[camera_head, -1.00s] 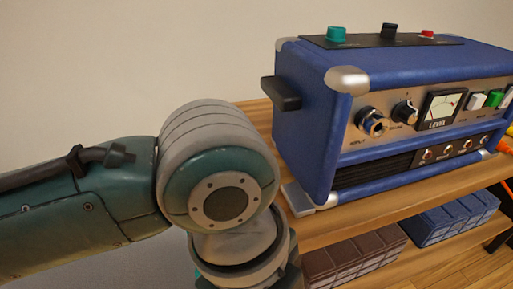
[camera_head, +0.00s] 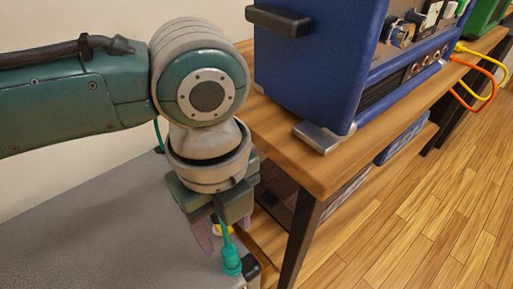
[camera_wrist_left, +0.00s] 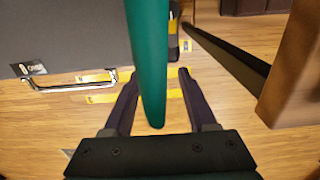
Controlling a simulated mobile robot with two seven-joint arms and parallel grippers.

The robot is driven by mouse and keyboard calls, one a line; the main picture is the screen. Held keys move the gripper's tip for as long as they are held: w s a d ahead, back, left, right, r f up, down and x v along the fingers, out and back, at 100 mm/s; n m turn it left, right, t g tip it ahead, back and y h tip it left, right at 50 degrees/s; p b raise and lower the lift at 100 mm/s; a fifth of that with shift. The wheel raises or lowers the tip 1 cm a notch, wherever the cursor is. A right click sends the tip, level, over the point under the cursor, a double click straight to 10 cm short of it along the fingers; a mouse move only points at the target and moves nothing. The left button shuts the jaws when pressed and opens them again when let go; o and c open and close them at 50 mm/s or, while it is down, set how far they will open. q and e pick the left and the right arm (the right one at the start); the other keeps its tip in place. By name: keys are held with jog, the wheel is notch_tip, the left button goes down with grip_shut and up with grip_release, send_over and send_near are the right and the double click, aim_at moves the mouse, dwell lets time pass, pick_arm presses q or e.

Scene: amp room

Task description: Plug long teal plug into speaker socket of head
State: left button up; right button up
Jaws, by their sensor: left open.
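A teal plug (camera_head: 231,262) with a thin teal cable shows below my left gripper (camera_head: 222,240) in the head view, near the corner of a grey case. My left gripper is open. In the left wrist view a long teal piece (camera_wrist_left: 150,60) comes down from the top edge, between or in front of the parted fingers (camera_wrist_left: 156,82); I cannot tell if it touches them. The blue amp head (camera_head: 310,70) stands on a wooden shelf at upper right. Its front sockets (camera_head: 415,68) show at a steep angle; which is the speaker socket cannot be read. My right gripper is not in view.
The grey case (camera_head: 80,225) lies under my left arm. The wooden shelf (camera_head: 280,130) has a dark leg (camera_head: 297,235) close to the right of the gripper. Open floor (camera_head: 430,220) lies to the right.

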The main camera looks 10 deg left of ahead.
aim_at(228, 245)
pick_arm(q)
notch_tip(228, 245, down, 6)
jog(key=b, duration=0.6)
jog(key=shift+r, duration=0.15)
jog(key=shift+f+b, duration=0.85)
jog(key=shift+f, duration=0.75)
jog(key=shift+p, duration=0.65)
jog(key=shift+c, duration=0.3)
grip_shut()
jog(key=shift+r, duration=0.15)
dwell(0.4)
jog(key=shift+r+p, duration=2.9)
jog(key=shift+p, duration=0.55)
